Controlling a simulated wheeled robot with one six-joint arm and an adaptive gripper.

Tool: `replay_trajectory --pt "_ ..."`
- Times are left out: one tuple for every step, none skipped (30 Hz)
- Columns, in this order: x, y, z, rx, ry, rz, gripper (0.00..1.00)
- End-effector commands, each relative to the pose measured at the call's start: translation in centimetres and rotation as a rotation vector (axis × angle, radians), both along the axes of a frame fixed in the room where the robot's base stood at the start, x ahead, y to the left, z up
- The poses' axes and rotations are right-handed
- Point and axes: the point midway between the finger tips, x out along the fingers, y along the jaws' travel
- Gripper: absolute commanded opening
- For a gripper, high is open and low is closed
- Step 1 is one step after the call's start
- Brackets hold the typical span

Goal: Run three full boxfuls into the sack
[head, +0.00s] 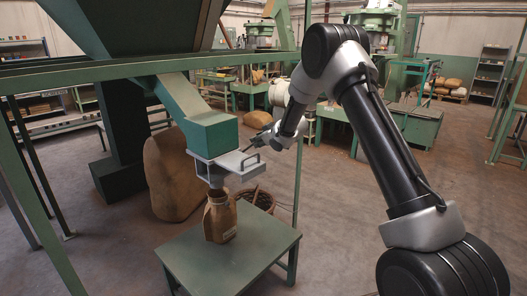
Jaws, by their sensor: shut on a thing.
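The green measuring box (207,136) sits at the lower end of a sloping green chute (172,93). A flat grey slide plate (238,163) sticks out to the right under the box, with a small handle at its outer end. My gripper (254,145) is at that handle and shut on it; the fingers are small here and partly hidden. Below the box, a grey spout (214,181) points down at the mouth of an open brown paper sack (220,220). The sack stands upright. Its contents and the inside of the box are hidden.
The sack stands on a green table (245,270). A large filled burlap sack (168,180) and a dark basket (262,200) are on the floor behind. A green frame with a rail and a post stands around the chute.

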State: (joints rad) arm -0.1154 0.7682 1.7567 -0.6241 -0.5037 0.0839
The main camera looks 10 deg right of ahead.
Motion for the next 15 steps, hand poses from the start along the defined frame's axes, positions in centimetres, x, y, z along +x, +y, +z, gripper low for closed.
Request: replay_trajectory --pt "0.6 0.4 1.0 0.002 -0.009 0.001 0.0" --pt "0.9 0.6 1.4 0.003 -0.011 0.0 0.0" --pt "1.3 0.9 1.9 0.003 -0.01 0.001 0.0" --pt "1.6 1.1 2.2 0.003 -0.01 0.001 0.0" --pt "1.9 1.3 2.5 0.002 -0.011 0.001 0.0" --pt "2.3 1.6 2.9 0.004 -0.011 0.001 0.0" --pt "2.6 1.8 3.2 0.003 -0.011 0.002 0.0" --pt "2.9 2.0 3.4 0.003 -0.01 0.001 0.0" --pt "3.3 2.3 3.7 0.004 -0.011 0.001 0.0" --pt "3.6 2.5 4.0 0.003 -0.011 0.002 0.0" --pt "3.9 2.7 4.1 0.004 -0.01 0.001 0.0" --pt "4.3 3.0 4.4 0.003 -0.01 0.001 0.0" --pt "4.5 3.2 4.5 0.003 -0.01 0.001 0.0" --pt "4.8 3.4 4.7 0.004 -0.01 0.001 0.0" --pt "5.1 3.6 4.9 0.004 -0.011 0.0 0.0"
